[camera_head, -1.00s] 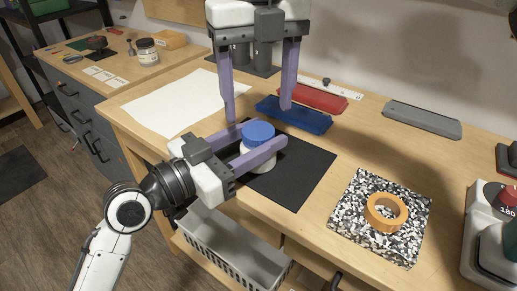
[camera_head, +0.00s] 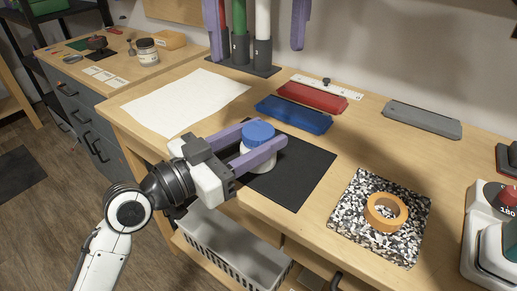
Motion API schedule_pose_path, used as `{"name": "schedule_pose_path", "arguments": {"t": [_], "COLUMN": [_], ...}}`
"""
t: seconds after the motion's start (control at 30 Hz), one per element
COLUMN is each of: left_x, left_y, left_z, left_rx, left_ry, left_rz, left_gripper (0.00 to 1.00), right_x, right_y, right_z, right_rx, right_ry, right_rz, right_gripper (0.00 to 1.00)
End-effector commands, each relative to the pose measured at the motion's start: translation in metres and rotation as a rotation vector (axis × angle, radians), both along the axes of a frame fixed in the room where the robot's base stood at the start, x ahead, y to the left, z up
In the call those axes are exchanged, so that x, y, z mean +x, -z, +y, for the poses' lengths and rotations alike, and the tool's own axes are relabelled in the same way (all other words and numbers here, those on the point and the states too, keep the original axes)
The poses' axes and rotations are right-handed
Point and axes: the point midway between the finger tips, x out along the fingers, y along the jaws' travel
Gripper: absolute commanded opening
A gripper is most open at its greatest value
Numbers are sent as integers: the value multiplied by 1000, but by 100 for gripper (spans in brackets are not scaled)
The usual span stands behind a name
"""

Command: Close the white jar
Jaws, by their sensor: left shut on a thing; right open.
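The white jar (camera_head: 257,163) stands upright near the left edge of a black mat (camera_head: 305,171). A blue lid (camera_head: 258,132) sits on top of the jar; I cannot tell how tightly it is seated. My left gripper (camera_head: 266,149) comes in from the left and is shut on the white jar, with a purple finger on either side just below the lid. My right gripper (camera_head: 258,22) is raised at the top of the view, well above and behind the jar. Its two purple fingers are wide apart and empty, and its body is out of view.
Blue (camera_head: 293,114) and red (camera_head: 311,98) trays lie behind the mat. A holder (camera_head: 243,66) with upright tubes stands at the back. A speckled slab (camera_head: 347,228) with an orange ring (camera_head: 370,213) lies right of the mat. White paper (camera_head: 185,102) lies left.

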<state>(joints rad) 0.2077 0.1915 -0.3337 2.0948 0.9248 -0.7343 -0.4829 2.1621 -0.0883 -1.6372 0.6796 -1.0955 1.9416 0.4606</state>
Motion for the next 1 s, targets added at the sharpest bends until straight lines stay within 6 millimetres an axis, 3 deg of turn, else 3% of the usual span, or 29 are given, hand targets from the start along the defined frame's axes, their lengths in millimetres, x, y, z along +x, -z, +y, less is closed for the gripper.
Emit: {"name": "schedule_pose_path", "arguments": {"t": [0.03, 0.2, 0.57, 0.6, 0.7, 1.0], "left_x": [0, 0, 0, 0, 0, 0], "left_y": [9, 9, 9, 9, 8, 3], "left_z": [0, 0, 0, 0, 0, 0], "left_rx": [14, 14, 14, 14, 12, 6], "left_ry": [2, 2, 2, 2, 2, 1], "left_rz": [16, 16, 16, 16, 14, 6], "left_gripper": [0, 0, 0, 48, 64, 66], "right_x": [0, 0, -1, 0, 0, 0], "right_y": [-5, -15, -18, -18, -18, -18], "right_z": [1, 0, 0, 0, 0, 0], "right_rx": [0, -1, -1, -1, -1, 0], "right_ry": [2, 1, -1, -1, 0, 0], "right_rz": [-2, 0, 1, 1, 0, 0], "right_gripper": [84, 84, 84, 84, 84, 84]}}
